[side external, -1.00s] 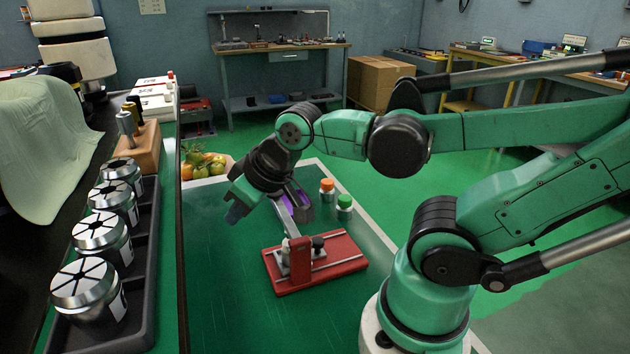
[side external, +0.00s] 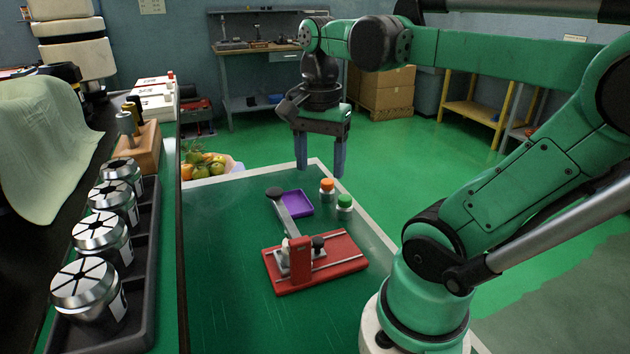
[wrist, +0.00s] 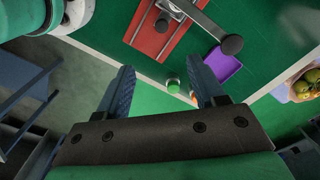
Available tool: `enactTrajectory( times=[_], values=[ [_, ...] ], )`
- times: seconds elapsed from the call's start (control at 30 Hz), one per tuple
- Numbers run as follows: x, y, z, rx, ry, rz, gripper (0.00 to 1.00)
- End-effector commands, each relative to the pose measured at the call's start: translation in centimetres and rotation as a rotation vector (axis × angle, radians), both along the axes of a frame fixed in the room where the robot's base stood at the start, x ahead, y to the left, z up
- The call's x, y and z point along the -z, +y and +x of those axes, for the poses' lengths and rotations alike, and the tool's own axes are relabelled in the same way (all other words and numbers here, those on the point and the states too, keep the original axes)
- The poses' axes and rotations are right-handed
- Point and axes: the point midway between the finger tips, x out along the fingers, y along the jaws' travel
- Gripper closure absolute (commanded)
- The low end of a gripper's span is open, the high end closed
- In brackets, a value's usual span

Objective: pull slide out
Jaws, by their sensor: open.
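The slide is a small grey carriage (side external: 286,262) on the rails of a red base (side external: 340,262) on the green mat. A grey lever arm (side external: 285,216) rises from it toward the back left and ends in a round black knob (side external: 274,192). A red upright block partly hides the carriage. The base (wrist: 150,38) and the knob (wrist: 231,44) also show at the top of the wrist view. My gripper (side external: 320,168) points down with its fingers apart, empty, above and behind the base and apart from it. Its fingers (wrist: 160,66) are also spread in the wrist view.
A purple tray (side external: 296,203) lies behind the base. An orange-capped bottle (side external: 327,190) and a green-capped bottle (side external: 345,207) stand right of it, below my gripper. A fruit plate (side external: 232,166) is at the back left. The mat left of the base is clear.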

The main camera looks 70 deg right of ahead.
Motion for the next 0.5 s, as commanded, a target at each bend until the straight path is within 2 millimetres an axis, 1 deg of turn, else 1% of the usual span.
enactTrajectory(
  times=[0.03,0.2,0.33,0.4,0.5],
  values=[
    [1.5,0.2,0.1,-0.018,-0.006,-0.003,0.38],
    [5.3,0.2,0.2,-0.024,-0.009,-0.004,0.38],
    [7.4,0.2,0.2,-0.026,-0.010,-0.005,0.38],
    [8.1,0.2,0.2,-0.027,-0.010,-0.005,0.38],
    [8.7,0.2,0.2,-0.027,-0.010,-0.005,0.38]
  ],
)
